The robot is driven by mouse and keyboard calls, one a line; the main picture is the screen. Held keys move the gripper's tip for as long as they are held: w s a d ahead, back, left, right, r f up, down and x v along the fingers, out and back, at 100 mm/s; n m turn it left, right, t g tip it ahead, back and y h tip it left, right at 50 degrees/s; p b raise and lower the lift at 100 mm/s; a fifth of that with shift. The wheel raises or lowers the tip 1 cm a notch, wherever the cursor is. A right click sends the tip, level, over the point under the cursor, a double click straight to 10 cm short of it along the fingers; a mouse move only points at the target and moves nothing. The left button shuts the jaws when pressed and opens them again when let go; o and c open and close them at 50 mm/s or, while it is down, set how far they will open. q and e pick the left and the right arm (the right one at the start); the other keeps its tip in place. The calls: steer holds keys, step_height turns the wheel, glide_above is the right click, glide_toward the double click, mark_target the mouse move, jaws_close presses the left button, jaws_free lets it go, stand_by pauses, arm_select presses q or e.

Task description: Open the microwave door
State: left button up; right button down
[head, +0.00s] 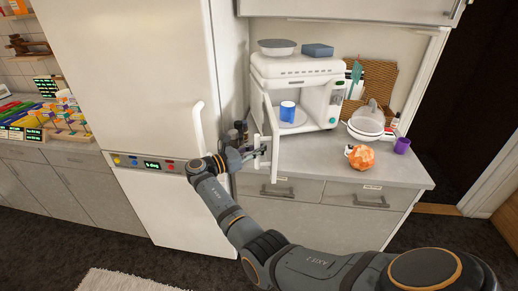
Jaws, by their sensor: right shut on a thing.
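The white microwave (331,93) stands on the counter against the back wall. Its door (272,128) is swung open on the left side and points toward me, showing nearly edge-on. The cavity is exposed, with a blue mug (287,111) inside. My right gripper (260,151) is at the lower front part of the door and is shut on what looks like its handle; the handle itself is mostly hidden by the fingers. My left gripper is not in view.
A tall white fridge (130,70) stands close to the left of the gripper. Dark bottles (238,132) stand beside the door. A grey dish (277,47) and blue box (318,50) rest on the microwave. An orange object (361,158) and purple cup (402,145) are right.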

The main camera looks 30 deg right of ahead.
steer(key=c, duration=1.8)
jaws_free()
steer(key=shift+s+a+f, duration=0.15)
steer(key=shift+f, duration=0.2)
steer(key=o, duration=0.4)
steer(key=shift+s+a+r, duration=0.15)
steer(key=shift+s+r, duration=0.05)
steer(key=shift+r, duration=0.2)
steer(key=shift+o, duration=0.2)
steer(key=shift+w, duration=0.1)
steer(key=shift+a+f, duration=0.1)
steer(key=a, duration=1.2)
steer(key=shift+d, duration=0.1)
